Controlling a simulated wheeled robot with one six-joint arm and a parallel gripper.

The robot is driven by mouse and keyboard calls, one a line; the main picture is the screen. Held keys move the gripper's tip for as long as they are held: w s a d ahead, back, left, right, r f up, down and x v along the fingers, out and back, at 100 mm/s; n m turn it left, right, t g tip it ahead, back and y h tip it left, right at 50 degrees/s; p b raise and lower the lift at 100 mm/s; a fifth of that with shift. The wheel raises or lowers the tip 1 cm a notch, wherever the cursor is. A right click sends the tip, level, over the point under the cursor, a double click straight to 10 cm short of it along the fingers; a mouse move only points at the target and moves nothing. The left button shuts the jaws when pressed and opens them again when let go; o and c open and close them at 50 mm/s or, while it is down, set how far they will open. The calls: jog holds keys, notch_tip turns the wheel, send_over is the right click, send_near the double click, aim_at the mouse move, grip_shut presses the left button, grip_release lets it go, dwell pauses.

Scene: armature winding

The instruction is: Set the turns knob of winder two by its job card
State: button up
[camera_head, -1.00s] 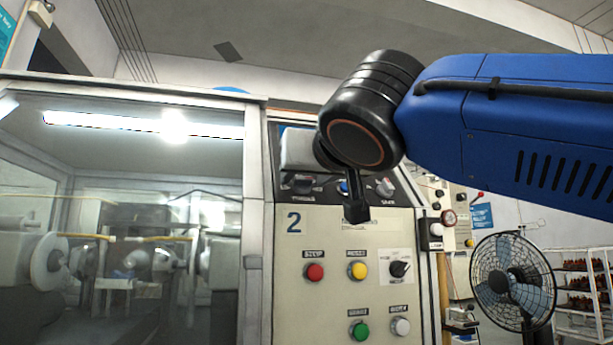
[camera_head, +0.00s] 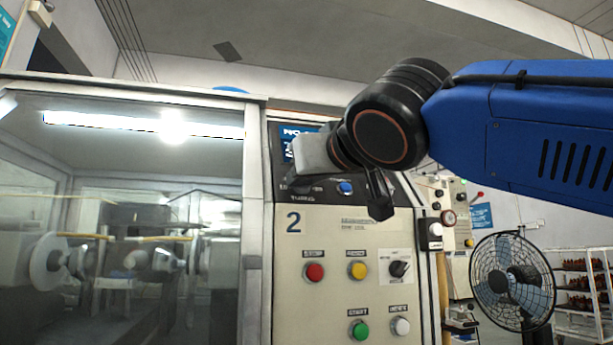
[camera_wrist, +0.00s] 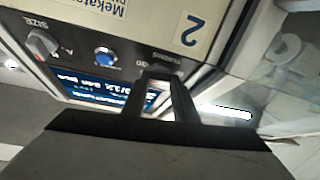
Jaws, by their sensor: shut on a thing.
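Winder two's control panel (camera_head: 335,250) carries a blue "2" and a row with the turns knob, a blue button (camera_head: 346,188) and the size knob. My gripper (camera_head: 303,184) is at the left end of that row, over the turns label, its grey body tilted. In the wrist view, my gripper (camera_wrist: 160,76) is shut on the turns knob, which the fingers mostly hide; its pointer setting cannot be read. The size knob (camera_wrist: 42,43) shows in the wrist view. The blue screen (camera_wrist: 110,92) carries white text, partly covered. I cannot make out a job card.
Below are a red stop button (camera_head: 315,272), a yellow button (camera_head: 357,270), a green button (camera_head: 360,330), a white button (camera_head: 401,326) and a black selector (camera_head: 399,268). A glazed winding enclosure (camera_head: 140,220) stands left. A fan (camera_head: 513,280) stands right.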

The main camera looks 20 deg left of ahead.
jog(key=shift+w+d+r+n+g+y, duration=0.15)
jog(key=shift+n+g, duration=1.55)
jog(key=shift+n, duration=1.35)
jog(key=shift+w+a+r+n+g+y, duration=0.1)
jog(key=shift+n+g+y, duration=0.1)
jog(key=shift+n+g, duration=2.15)
jog(key=shift+w+d+r+n+g+y, duration=0.15)
jog(key=shift+n+g, duration=0.9)
jog(key=shift+n, duration=2.65)
jog(key=shift+f, duration=0.15)
jog(key=o, duration=1.1)
jog(key=shift+c, duration=0.2)
